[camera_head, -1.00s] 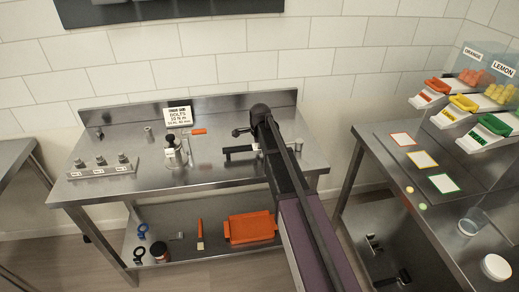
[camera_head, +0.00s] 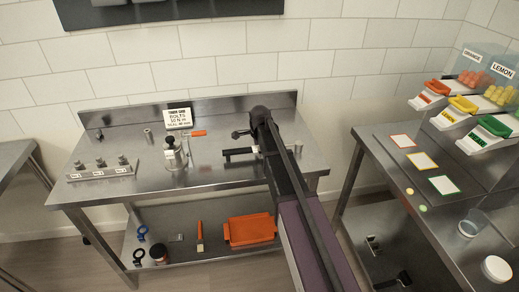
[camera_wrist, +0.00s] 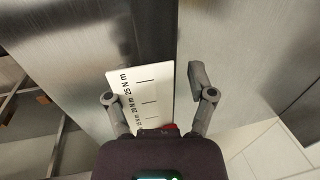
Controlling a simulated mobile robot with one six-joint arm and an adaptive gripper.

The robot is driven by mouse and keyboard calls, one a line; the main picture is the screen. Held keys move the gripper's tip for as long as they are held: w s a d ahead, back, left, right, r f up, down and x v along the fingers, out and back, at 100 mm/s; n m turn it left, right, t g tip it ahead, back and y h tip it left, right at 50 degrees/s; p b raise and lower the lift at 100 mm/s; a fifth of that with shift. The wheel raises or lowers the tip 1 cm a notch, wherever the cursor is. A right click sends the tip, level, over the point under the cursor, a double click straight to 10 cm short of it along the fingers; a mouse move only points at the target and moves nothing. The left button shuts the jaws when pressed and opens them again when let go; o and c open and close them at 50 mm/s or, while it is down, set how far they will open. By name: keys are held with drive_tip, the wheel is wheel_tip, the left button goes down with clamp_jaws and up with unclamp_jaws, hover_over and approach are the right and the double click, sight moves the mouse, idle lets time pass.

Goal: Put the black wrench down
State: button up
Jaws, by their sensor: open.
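In the head view a long black tool (camera_head: 240,152), which looks like the black wrench, lies at the right part of the steel table, just left of my arm. Its right end is hidden behind the arm. In the wrist view my gripper (camera_wrist: 155,88) is open, its two fingers spread apart. A white scale plate (camera_wrist: 146,85) marked in N m shows between the fingers, with a small red part (camera_wrist: 170,127) close to the gripper body. No wrench is clearly seen between the fingers. I cannot tell whether either finger touches the plate.
A bolt block (camera_head: 102,172), a sign (camera_head: 178,118) and a small bottle stand (camera_head: 175,152) are on the table's left and middle. An orange tray (camera_head: 250,229) is on the shelf below. The table front between block and tool is clear.

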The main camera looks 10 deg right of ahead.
drive_tip(key=p+v, duration=1.1)
drive_tip(key=v, duration=0.1)
drive_tip(key=shift+p, duration=0.4)
drive_tip(key=shift+r, duration=0.15)
drive_tip(key=shift+s, duration=0.1)
idle(0.6)
drive_tip(key=s+d+n+g, duration=0.1)
drive_tip(key=s+n+g, duration=0.1)
drive_tip(key=s+n, duration=1.6)
drive_tip(key=s, duration=0.8)
drive_tip(key=shift+s+d+f, duration=0.2)
drive_tip(key=shift+s, duration=0.05)
drive_tip(key=shift+f, duration=0.1)
wheel_tip(320, 180, down, 2)
drive_tip(key=shift+b, duration=1.1)
